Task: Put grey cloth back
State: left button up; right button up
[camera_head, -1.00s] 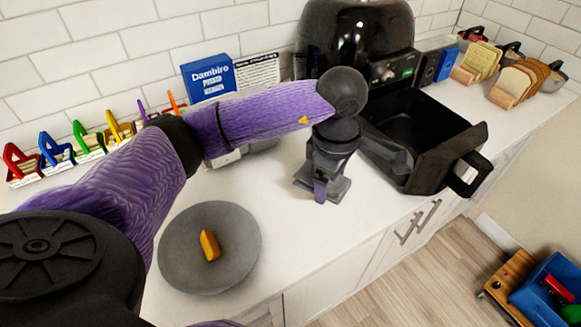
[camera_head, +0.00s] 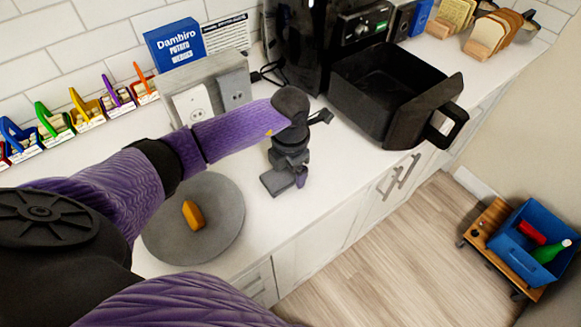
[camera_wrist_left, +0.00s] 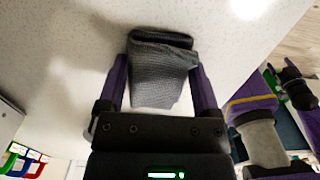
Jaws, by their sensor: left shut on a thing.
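The grey cloth (camera_wrist_left: 162,82) is folded and clamped between the purple fingers of my left gripper (camera_wrist_left: 160,68) in the left wrist view. Its darker folded end points away from the gripper, above or on the white counter; I cannot tell if it touches. In the head view my left gripper (camera_head: 287,176) points down over the counter, right of the grey plate, with the grey cloth (camera_head: 274,184) at its fingers.
A grey round plate (camera_head: 222,210) with an orange piece (camera_head: 193,215) lies on the counter (camera_head: 250,225). The black air fryer drawer (camera_head: 395,95) stands open to the right. A blue Dambiro box (camera_head: 176,45) is behind. A cart with a blue bin (camera_head: 535,235) stands on the floor.

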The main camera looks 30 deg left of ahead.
pick_arm(q)
jog(key=o, duration=1)
jog(key=shift+r+p, duration=1.15)
jog(key=shift+r, duration=5)
